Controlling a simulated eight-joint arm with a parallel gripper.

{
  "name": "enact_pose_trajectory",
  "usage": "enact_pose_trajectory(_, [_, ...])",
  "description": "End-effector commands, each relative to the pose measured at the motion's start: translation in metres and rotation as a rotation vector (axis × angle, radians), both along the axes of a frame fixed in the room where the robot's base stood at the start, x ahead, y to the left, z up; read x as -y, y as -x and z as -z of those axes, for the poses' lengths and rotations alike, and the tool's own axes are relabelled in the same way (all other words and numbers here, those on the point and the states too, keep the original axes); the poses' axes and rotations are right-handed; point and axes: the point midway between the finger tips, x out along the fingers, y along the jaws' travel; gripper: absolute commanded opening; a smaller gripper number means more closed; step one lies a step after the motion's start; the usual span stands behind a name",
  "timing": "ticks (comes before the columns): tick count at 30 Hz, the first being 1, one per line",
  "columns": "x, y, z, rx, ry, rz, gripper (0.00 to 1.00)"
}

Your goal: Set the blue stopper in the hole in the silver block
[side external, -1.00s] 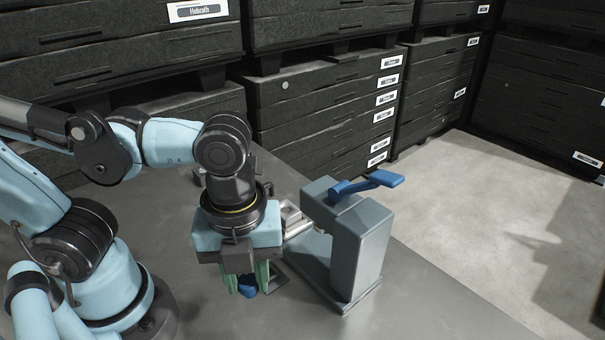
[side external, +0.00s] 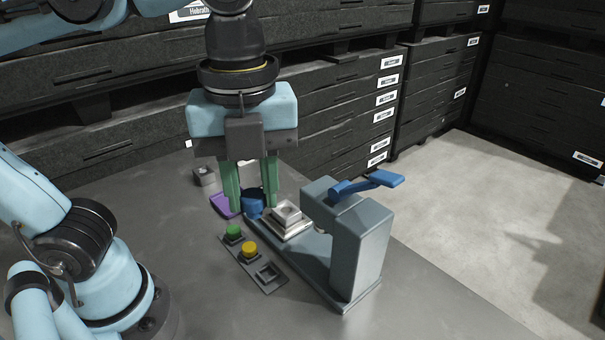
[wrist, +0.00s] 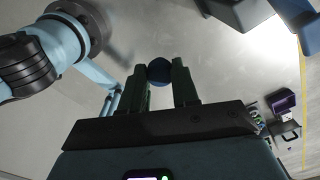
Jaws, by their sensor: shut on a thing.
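My gripper (side external: 254,205) is shut on the blue stopper (side external: 252,207), which sits between its green fingertips. It is held up above the table. In the wrist view the stopper (wrist: 160,71) shows as a dark blue round shape between the fingertips (wrist: 161,75). The silver block (side external: 287,218) sits on the base of the grey press, to the right of the held stopper in the side view. The hole in its top shows as a darker opening. The stopper is apart from the block.
A dark holder (side external: 268,277) has a green stopper (side external: 233,231), a yellow stopper (side external: 249,249) and an empty socket. The grey press (side external: 355,245) with a blue lever (side external: 370,184) stands right of the block. A purple item (side external: 222,205) and a small grey block (side external: 204,175) lie behind.

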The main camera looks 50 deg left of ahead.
Motion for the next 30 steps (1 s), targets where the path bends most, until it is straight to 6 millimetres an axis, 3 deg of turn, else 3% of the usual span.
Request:
enact_pose_trajectory(8, [-0.038, -0.068, -0.004, 0.001, 0.0, -0.179, 0.02])
enact_pose_trajectory(15, [-0.094, -0.121, -0.001, 0.001, 0.0, -0.331, 0.02])
enact_pose_trajectory(24, [-0.153, -0.155, 0.005, 0.001, 0.0, -0.453, 0.02])
enact_pose_trajectory(30, [-0.149, -0.154, 0.038, 0.001, 0.0, -0.444, 0.02])
